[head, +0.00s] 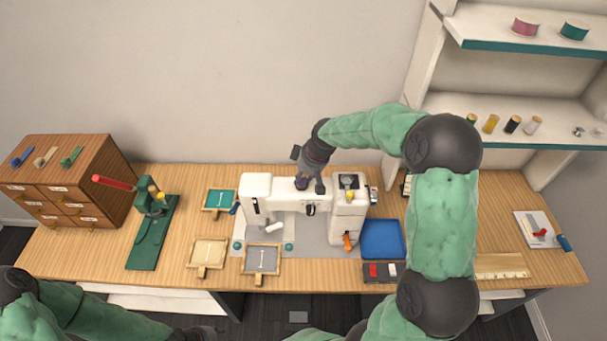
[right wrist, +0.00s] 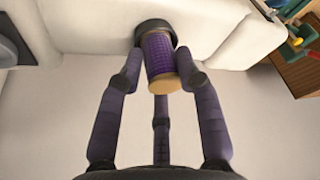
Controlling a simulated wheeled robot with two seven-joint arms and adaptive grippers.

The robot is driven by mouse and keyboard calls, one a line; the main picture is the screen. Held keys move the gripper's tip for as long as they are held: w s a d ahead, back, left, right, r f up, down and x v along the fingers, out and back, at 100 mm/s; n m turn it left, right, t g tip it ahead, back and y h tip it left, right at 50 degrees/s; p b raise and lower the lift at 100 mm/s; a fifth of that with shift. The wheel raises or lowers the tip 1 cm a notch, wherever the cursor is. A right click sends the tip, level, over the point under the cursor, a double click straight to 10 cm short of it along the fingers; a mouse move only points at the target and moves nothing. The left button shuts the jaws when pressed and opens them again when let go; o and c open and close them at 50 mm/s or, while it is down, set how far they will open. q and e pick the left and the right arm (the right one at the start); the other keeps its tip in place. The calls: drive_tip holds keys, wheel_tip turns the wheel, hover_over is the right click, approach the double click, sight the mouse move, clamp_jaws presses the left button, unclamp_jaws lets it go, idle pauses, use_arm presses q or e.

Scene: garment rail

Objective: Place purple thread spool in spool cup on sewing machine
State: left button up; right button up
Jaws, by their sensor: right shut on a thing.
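The purple thread spool (right wrist: 160,57) has a tan end and shows large in the right wrist view. Its far end sits at a dark round cup (right wrist: 154,29) on the white sewing machine (right wrist: 90,25). How deep it sits inside cannot be told. My right gripper (right wrist: 160,75) has its fingers around the spool and is shut on it. In the head view the sewing machine (head: 283,190) stands mid-table, and my right gripper (head: 307,181) is at its top, with the purple spool small and mostly covered. My left arm is at the lower left; its gripper is not clearly visible.
A blue tray (head: 382,239) lies right of the machine. Small framed trays (head: 208,252) lie in front and left. A green stand (head: 152,232) and wooden drawer cabinet (head: 70,180) are further left. Shelves (head: 530,105) with several spools rise at the right.

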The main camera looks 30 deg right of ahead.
drive_tip(key=shift+f, duration=0.15)
drive_tip(key=o, duration=0.9)
drive_tip(key=shift+o, duration=0.2)
drive_tip(key=shift+r, duration=0.35)
drive_tip(key=v, duration=1.1)
drive_tip(key=shift+s+r, duration=0.15)
drive_tip(key=shift+r, duration=0.15)
